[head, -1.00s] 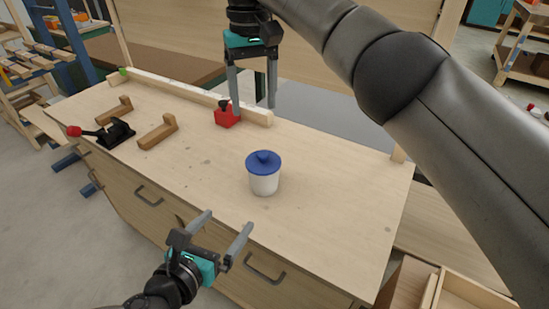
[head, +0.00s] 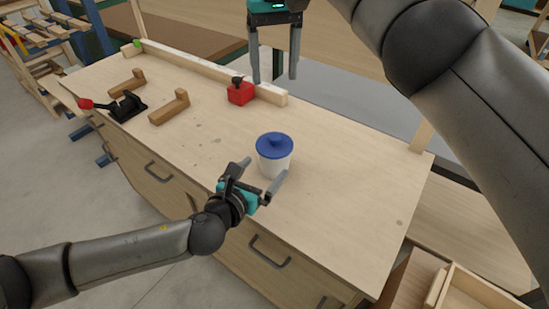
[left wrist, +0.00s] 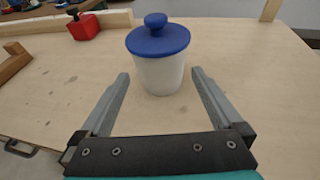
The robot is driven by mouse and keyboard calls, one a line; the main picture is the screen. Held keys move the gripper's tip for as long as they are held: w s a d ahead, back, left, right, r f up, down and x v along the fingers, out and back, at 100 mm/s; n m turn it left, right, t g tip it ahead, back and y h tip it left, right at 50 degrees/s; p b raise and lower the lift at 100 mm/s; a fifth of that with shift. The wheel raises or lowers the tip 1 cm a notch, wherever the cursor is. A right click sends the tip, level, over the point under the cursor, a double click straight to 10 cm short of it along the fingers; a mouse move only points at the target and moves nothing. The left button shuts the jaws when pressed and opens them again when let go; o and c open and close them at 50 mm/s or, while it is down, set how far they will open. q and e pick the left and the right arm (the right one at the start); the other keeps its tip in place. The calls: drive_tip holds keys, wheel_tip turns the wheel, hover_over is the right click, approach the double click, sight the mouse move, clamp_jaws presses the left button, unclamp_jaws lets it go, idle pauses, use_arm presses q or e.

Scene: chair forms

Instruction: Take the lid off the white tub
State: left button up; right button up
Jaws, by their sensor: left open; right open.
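The white tub (head: 273,168) stands upright on the wooden workbench, with its blue lid (head: 274,145) seated on top. The lid has a round knob in the middle. My left gripper (head: 262,168) is open at the near side of the tub. In the left wrist view the tub (left wrist: 160,75) and lid (left wrist: 158,39) are ahead between the lines of the open fingers (left wrist: 159,82), and nothing is held. My right gripper (head: 274,80) is open and empty, above the back part of the bench, behind the tub.
A red block with a black knob (head: 240,94) sits by the wooden rail (head: 205,73) at the back. Two wooden brackets (head: 170,107) and a black clamp with a red handle (head: 125,107) are at the left. The bench (head: 350,190) is clear right of the tub.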

sight(268, 165)
use_arm(q)
drive_tip(key=shift+x, duration=2.7)
clamp_jaws()
unclamp_jaws()
drive_tip(key=shift+s, duration=0.1)
